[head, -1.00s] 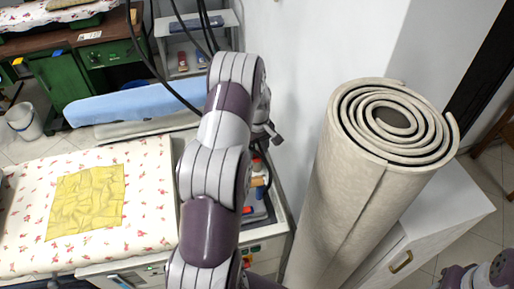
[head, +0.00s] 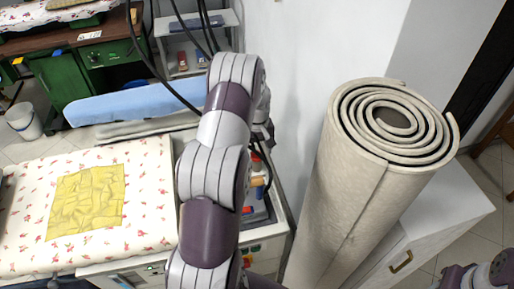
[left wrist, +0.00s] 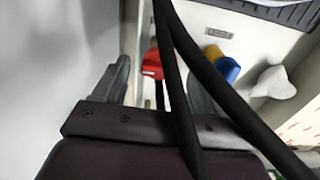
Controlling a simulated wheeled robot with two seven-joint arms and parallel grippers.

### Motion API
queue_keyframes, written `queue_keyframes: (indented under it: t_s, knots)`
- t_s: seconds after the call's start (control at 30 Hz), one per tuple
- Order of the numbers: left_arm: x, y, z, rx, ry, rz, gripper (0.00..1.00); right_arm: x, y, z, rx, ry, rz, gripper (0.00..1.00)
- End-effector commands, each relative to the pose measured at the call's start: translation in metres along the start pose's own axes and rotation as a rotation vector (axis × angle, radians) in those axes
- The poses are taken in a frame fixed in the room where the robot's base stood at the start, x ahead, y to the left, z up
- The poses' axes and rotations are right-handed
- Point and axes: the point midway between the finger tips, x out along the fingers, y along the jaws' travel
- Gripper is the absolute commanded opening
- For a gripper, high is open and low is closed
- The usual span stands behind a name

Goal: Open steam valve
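In the left wrist view, a red handle-like part (left wrist: 151,64) lies between my left gripper's fingers, with a dark stem below it. A blue and yellow part (left wrist: 221,66) and a white knob (left wrist: 273,83) are to its right. I cannot tell for sure which is the steam valve. My left gripper (left wrist: 157,72) is open, one finger on each side of the red part; contact is not visible. Black cables cross in front of the right finger. In the head view, my left arm largely hides this gripper.
A tall rolled carpet (head: 350,190) stands to the right beside a white cabinet (head: 455,215). Black hoses (head: 155,65) hang behind my arm. The white wall (head: 310,50) is close.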

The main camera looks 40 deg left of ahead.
Motion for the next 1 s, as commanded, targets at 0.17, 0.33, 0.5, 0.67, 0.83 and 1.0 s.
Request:
queue_keyframes:
  t_s: [0.17,0.33,0.5,0.67,0.83,1.0]
  knots:
    - [-0.006,0.0,-0.001,-0.001,0.002,0.001,0.71,0.002,0.0,0.0,0.0,0.0,0.0,0.43]
    - [-0.044,0.001,-0.001,-0.001,0.006,0.003,0.71,0.011,0.0,0.001,0.0,0.0,0.0,0.43]
    - [-0.09,0.0,-0.001,0.0,0.004,0.002,0.71,0.017,0.0,0.002,0.0,0.0,0.0,0.43]
    - [-0.124,0.0,0.0,0.0,-0.001,0.0,0.71,0.0,0.0,0.0,0.0,0.0,0.0,0.43]
    - [-0.128,0.0,0.0,0.0,-0.001,0.0,0.71,-0.001,0.0,0.0,0.0,0.0,0.0,0.43]
    - [-0.127,0.0,0.0,0.0,-0.001,0.0,0.71,0.0,0.0,0.0,0.0,0.0,0.0,0.43]
